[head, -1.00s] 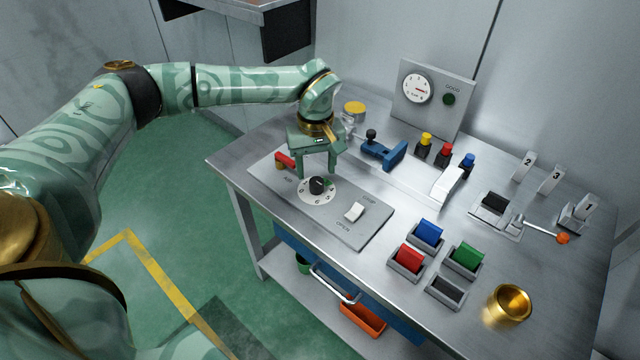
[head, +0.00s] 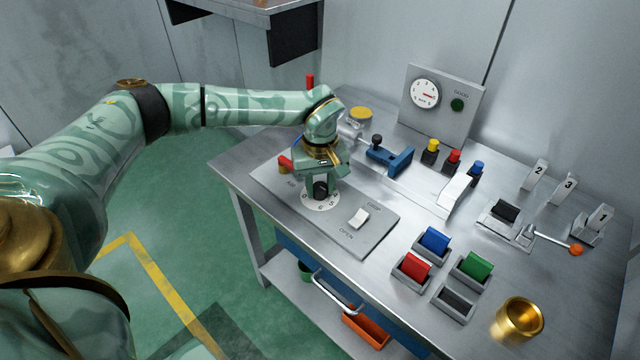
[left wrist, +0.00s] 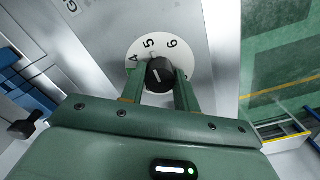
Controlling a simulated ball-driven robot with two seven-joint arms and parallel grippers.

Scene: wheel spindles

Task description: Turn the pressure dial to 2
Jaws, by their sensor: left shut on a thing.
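The pressure dial is a black knob (head: 320,188) on a white numbered disc (head: 322,204), set in a grey panel at the left of the bench. My left gripper (head: 321,186) reaches down over it and is shut on the knob. In the left wrist view, the black knob (left wrist: 159,73) sits between the two green fingers. The numbers 4, 5 and 6 show on the disc there; the others are hidden by my gripper. A pale pointer line shows on the knob. My right gripper is not in view.
A blue clamp (head: 390,158) and an upright gauge panel (head: 440,105) stand behind. Coloured blocks and a brass cup (head: 518,320) stand at right.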

